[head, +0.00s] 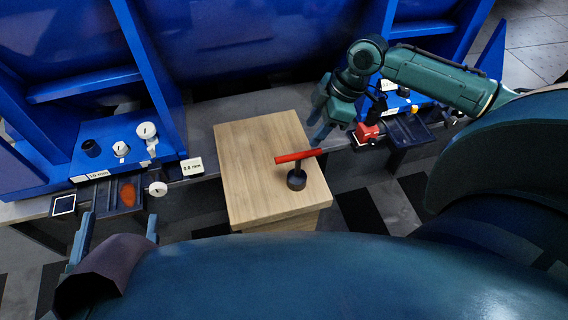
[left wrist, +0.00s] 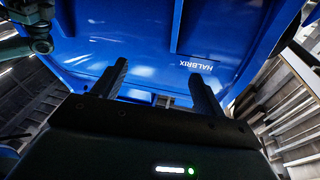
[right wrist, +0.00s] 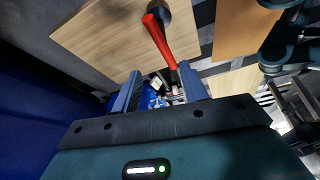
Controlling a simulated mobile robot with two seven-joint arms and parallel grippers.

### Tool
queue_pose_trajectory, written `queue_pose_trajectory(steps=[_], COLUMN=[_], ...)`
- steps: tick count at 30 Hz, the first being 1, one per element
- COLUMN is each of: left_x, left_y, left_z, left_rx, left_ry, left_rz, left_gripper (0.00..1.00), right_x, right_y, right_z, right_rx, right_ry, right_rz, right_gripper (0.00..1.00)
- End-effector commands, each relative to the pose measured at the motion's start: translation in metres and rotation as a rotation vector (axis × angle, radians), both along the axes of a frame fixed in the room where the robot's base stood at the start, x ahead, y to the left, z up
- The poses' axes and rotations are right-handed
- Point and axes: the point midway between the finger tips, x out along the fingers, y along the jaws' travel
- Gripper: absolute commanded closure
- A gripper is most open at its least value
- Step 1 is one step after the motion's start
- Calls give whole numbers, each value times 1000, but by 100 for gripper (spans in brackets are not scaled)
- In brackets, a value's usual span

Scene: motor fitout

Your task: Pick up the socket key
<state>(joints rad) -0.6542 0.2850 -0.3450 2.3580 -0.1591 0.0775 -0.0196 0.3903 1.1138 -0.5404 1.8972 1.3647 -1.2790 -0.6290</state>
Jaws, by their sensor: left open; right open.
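The socket key, with a red T-bar handle (head: 298,156) and a dark round socket end (head: 297,180), stands upright on the wooden block (head: 245,160) in the head view. In the right wrist view its red handle (right wrist: 158,40) shows beyond the fingers. My right gripper (head: 318,128) is open and empty, above the block's right edge, up and to the right of the key and apart from it; its fingers show in the right wrist view (right wrist: 162,92). My left gripper (head: 112,240) is open and empty at the lower left, far from the key; its fingers also show in the left wrist view (left wrist: 157,85).
A blue machine frame (head: 240,45) stands behind the block. A blue panel with white knobs (head: 120,148) is at left, with a 0.8 mm label (head: 192,167) beside it. A red part (head: 367,131) sits right of my right gripper. The block top around the key is clear.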

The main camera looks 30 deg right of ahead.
Motion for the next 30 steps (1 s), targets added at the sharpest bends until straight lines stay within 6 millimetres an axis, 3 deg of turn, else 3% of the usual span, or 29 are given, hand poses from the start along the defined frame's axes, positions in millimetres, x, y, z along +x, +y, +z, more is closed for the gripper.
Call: queue_pose_trajectory(steps=[6, 12, 18, 23, 30], left_x=[-1, -1, 2, 0, 9], left_y=[-1, -7, -7, -8, -8], left_z=[-13, -7, 0, -11, 19], left_rx=[-31, -90, -107, -138, -126], left_ry=[17, 12, -5, 4, -164], left_rz=[-4, -25, -37, -49, -78], left_gripper=[28, 28, 28, 28, 28], right_x=[4, 10, 12, 10, 13], right_y=[10, 22, 26, 32, 41], right_z=[-31, -63, -76, -99, -123], right_rx=[1, 0, -2, -1, -1], right_ry=[8, 5, 5, 5, 4], right_rz=[3, 1, 2, 2, 0], right_gripper=[56, 56, 56, 56, 56])
